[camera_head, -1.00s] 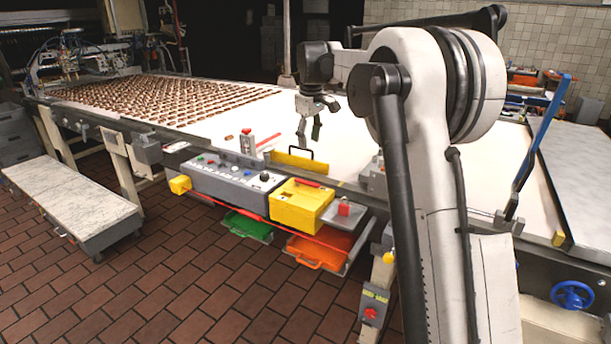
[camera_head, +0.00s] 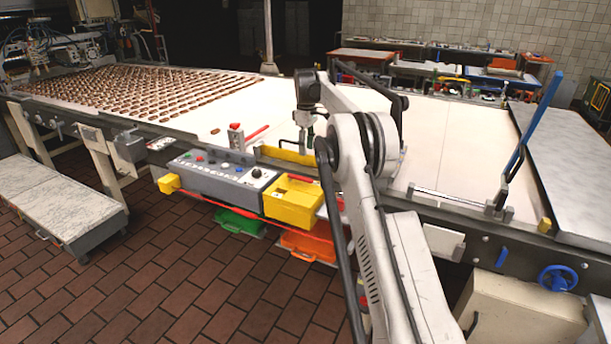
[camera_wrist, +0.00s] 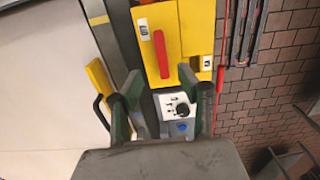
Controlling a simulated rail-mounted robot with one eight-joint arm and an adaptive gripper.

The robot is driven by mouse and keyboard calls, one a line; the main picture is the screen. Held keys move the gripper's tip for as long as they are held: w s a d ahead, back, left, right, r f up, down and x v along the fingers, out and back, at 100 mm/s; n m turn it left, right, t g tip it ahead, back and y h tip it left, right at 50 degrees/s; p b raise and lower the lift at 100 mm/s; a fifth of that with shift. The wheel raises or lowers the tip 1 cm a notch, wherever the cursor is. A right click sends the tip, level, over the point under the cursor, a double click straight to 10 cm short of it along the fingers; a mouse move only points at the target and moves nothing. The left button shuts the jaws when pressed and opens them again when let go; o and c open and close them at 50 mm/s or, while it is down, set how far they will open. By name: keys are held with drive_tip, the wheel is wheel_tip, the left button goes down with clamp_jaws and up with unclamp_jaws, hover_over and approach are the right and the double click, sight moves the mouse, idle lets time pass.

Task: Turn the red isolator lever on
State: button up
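The red lever (camera_wrist: 161,54) lies along the face of a yellow box (camera_wrist: 187,30) in the wrist view, between two small labels. The yellow box also shows in the head view (camera_head: 293,209) on the front edge of the conveyor, but its lever is hard to make out there. My gripper (camera_wrist: 161,88) is open and empty, its green-and-grey fingers spread apart below the lever in the wrist view. In the head view my gripper (camera_head: 304,140) hangs above the belt behind the yellow box, partly hidden by my arm.
A grey control panel (camera_head: 215,178) with knobs adjoins the yellow box on its left. A yellow guard plate (camera_head: 285,155) stands on the belt near my gripper. Green (camera_head: 240,221) and orange (camera_head: 308,243) trays sit below. A blue-handled bar (camera_head: 536,120) rises at the right.

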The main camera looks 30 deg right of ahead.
sight(306, 179)
wheel_tip(306, 179, down, 12)
drive_tip(key=shift+f+p, duration=0.2)
drive_tip(key=shift+p, duration=0.35)
drive_tip(key=shift+c, duration=0.5)
clamp_jaws()
